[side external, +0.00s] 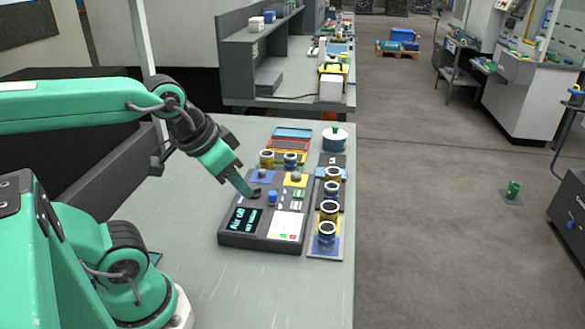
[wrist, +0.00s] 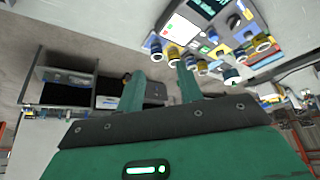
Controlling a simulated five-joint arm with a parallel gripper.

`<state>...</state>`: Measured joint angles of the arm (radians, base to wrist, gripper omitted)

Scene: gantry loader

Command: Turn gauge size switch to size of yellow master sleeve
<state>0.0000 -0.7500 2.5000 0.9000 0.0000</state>
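The gauge (side external: 234,238) is a dark box on the bench with a lit display (side external: 246,218), a white keypad panel (side external: 286,225) and a blue knob (side external: 272,197). A dark rotary switch (side external: 254,192) sits at its upper left; its setting is too small to read. My gripper (side external: 247,190) points down at this switch; I cannot tell whether it touches. In the wrist view my gripper (wrist: 162,70) has its fingers apart with nothing between them, and the gauge (wrist: 180,24) lies above them. Yellow-banded sleeves (side external: 329,211) and blue-banded sleeves (side external: 326,236) stand beside and behind the gauge. I cannot tell which is the master.
A yellow pad (side external: 303,184) and a blue pad (side external: 269,178) with grey knobs lie at the gauge's back. A round teal-and-white container (side external: 335,138) and coloured trays (side external: 292,133) stand behind. A grey shelf unit (side external: 240,60) is farther back.

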